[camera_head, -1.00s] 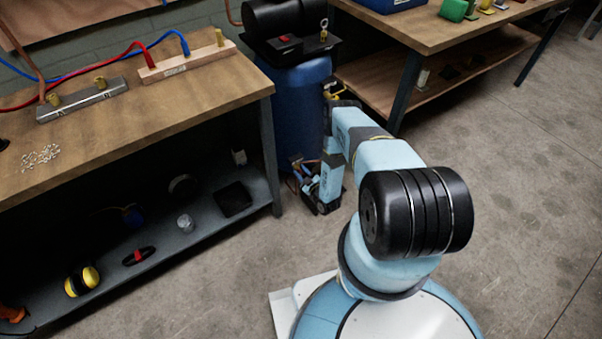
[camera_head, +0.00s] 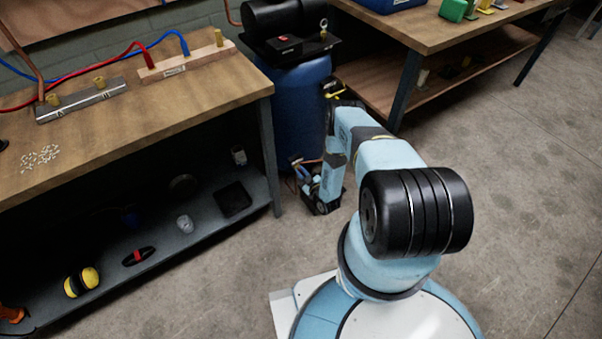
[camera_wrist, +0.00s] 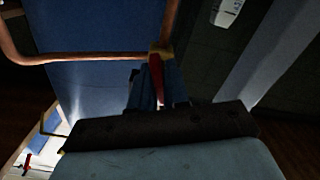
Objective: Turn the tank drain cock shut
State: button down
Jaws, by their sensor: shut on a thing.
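The blue tank (camera_head: 303,105) stands between the two benches, and its wall also fills much of the wrist view (camera_wrist: 95,90). The drain cock shows in the wrist view as a brass body (camera_wrist: 160,52) on a copper pipe, with a red lever (camera_wrist: 156,75) pointing down the picture towards me. My gripper (camera_wrist: 155,88) is shut on the red lever, with its dark fingers to either side. In the head view my gripper (camera_head: 300,174) is low by the tank's foot, small and partly hidden by my wrist; the cock cannot be made out there.
Copper pipe (camera_wrist: 85,58) runs across the tank in the wrist view and turns upward near the cock. A wooden bench with a lower shelf (camera_head: 240,200) stands to the left. Another bench (camera_head: 430,25) stands at the back right. The floor (camera_head: 500,190) to the right is clear.

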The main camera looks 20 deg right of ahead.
jog(key=shift+m, duration=2.1)
jog(key=c, duration=1.2)
grip_release()
jog(key=v, duration=1.4)
